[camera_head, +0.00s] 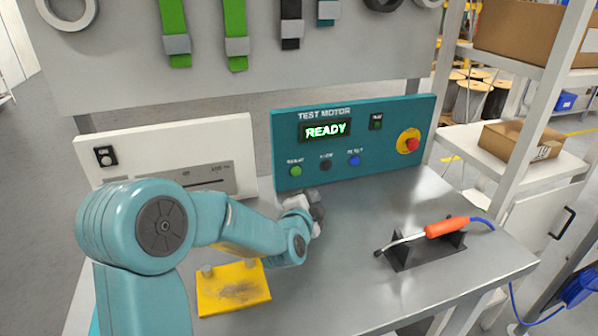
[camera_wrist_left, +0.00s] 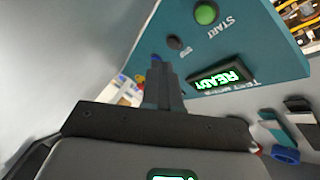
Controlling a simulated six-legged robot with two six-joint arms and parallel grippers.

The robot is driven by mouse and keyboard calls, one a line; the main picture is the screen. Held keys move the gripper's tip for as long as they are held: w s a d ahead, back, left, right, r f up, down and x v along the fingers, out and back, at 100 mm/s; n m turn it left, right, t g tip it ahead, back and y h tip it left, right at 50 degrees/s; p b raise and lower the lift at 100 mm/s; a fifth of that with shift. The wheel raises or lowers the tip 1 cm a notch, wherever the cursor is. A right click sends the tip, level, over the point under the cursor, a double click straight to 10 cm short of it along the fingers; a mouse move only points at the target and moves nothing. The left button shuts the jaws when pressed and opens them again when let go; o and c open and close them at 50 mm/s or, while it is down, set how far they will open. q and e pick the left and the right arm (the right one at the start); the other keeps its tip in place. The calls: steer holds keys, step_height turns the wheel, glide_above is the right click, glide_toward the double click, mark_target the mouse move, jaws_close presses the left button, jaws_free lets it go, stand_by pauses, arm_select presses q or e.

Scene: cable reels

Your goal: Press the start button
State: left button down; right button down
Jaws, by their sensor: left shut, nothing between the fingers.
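The teal control panel (camera_head: 400,130) stands at the back of the metal bench, with a display reading READY (camera_head: 325,131). The green start button (camera_head: 296,171) is at the panel's lower left; it also shows at the top of the left wrist view (camera_wrist_left: 206,13) beside the word START. My left gripper (camera_head: 317,200) is shut and empty, in front of the panel and below the buttons, apart from the green button. In the left wrist view its closed fingers (camera_wrist_left: 158,72) point toward the panel, with the green button off to their upper right. My right gripper is not in view.
Near the green one are a black button (camera_head: 326,165) and a blue button (camera_head: 354,160); a red emergency knob (camera_head: 411,144) is farther right. A yellow block (camera_head: 233,290) lies near my arm. A white unit (camera_head: 225,135) stands left.

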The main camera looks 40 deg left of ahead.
mark_target(296, 172)
arm_select(q)
steer(key=shift+s+d+r, duration=0.1)
steer(key=shift+s+d, duration=0.1)
steer(key=shift+s, duration=0.05)
steer(key=w+a, duration=0.1)
steer(key=a, duration=0.1)
steer(key=w+a, duration=0.1)
steer(key=a, duration=0.1)
steer(key=w+a, duration=0.1)
steer(key=a, duration=0.1)
steer(key=shift+w+a, duration=0.2)
steer(key=shift+a, duration=0.1)
steer(key=shift+w+a, duration=0.3)
steer(key=shift+a, duration=0.3)
steer(key=shift+a, duration=0.1)
stand_by(1.3)
steer(key=shift+w+a+b, duration=0.25)
steer(key=shift+a+b, duration=0.05)
steer(key=shift+b, duration=0.05)
